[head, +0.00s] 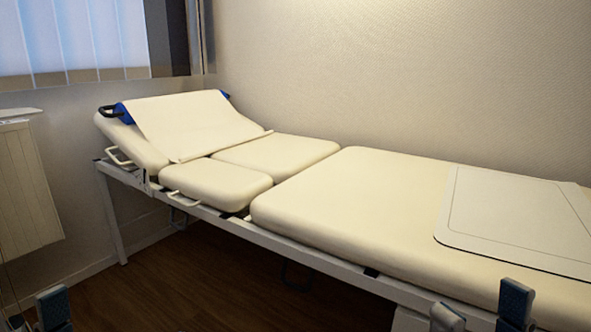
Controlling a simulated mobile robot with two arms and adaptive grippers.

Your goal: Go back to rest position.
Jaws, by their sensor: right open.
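My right gripper (481,312) shows at the bottom right edge, in front of the examination bed (345,203). Its two dark blue-grey fingertips stand apart, with nothing seen between them. The rest of that gripper is cut off by the frame. A fingertip of my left gripper (53,308) shows at the bottom left corner, over the floor. Its other finger is not clearly seen, so its opening cannot be told.
The cream padded bed has a raised headrest (182,122) and a pale metal frame (240,227). A flat pale mat (520,216) lies on its right part. A radiator (26,185) stands at the left under the window. The brown floor (190,280) shows between radiator and bed.

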